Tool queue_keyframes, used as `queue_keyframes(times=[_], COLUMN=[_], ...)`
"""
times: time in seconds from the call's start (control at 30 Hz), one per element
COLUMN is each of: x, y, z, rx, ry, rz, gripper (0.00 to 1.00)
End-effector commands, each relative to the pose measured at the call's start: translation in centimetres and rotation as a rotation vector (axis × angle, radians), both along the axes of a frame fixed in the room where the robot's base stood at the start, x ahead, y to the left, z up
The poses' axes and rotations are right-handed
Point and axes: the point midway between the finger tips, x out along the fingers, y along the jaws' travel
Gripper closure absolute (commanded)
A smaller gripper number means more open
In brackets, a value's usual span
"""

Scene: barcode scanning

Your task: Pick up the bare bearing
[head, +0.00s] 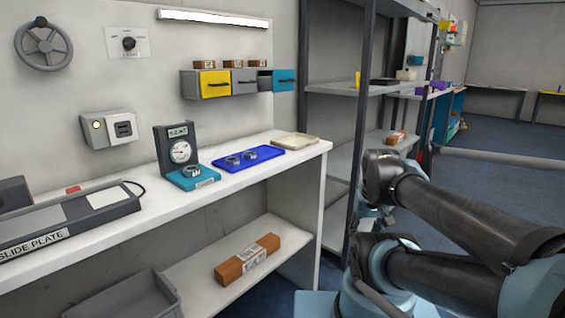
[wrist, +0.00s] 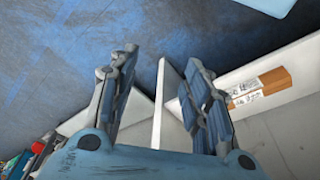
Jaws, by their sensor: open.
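Several ring-shaped metal bearings are on the white bench. One bearing (head: 191,170) sits on the teal base of the dial gauge stand (head: 178,148). Two more bearings, one at the left (head: 233,160) and one at the right (head: 250,155), lie on a blue tray (head: 270,153). I cannot tell which one is the bare bearing. My gripper (wrist: 160,60) is open and empty in the wrist view, pointing at the blue floor and white shelf edges. No bearing shows there. In the head view my arm is at the right, away from the bench, and hides most of the gripper.
A beige pad (head: 295,141) lies at the bench's right end. A slide plate device (head: 68,222) is at the left. A brown box (head: 247,260) and a grey bin (head: 125,298) are below. The metal rack's post (head: 361,120) stands between bench and arm.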

Motion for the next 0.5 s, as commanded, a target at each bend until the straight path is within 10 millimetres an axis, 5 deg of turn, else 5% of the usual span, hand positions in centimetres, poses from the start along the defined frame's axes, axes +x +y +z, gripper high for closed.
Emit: queue_keyframes(times=[0.23,0.5], x=[0.8,5.4], y=[0.6,5.0], z=[1.4,9.2], rx=[-0.003,-0.013], ry=[0.004,0.032], rz=[0.039,0.262], gripper=[0.34,0.34])
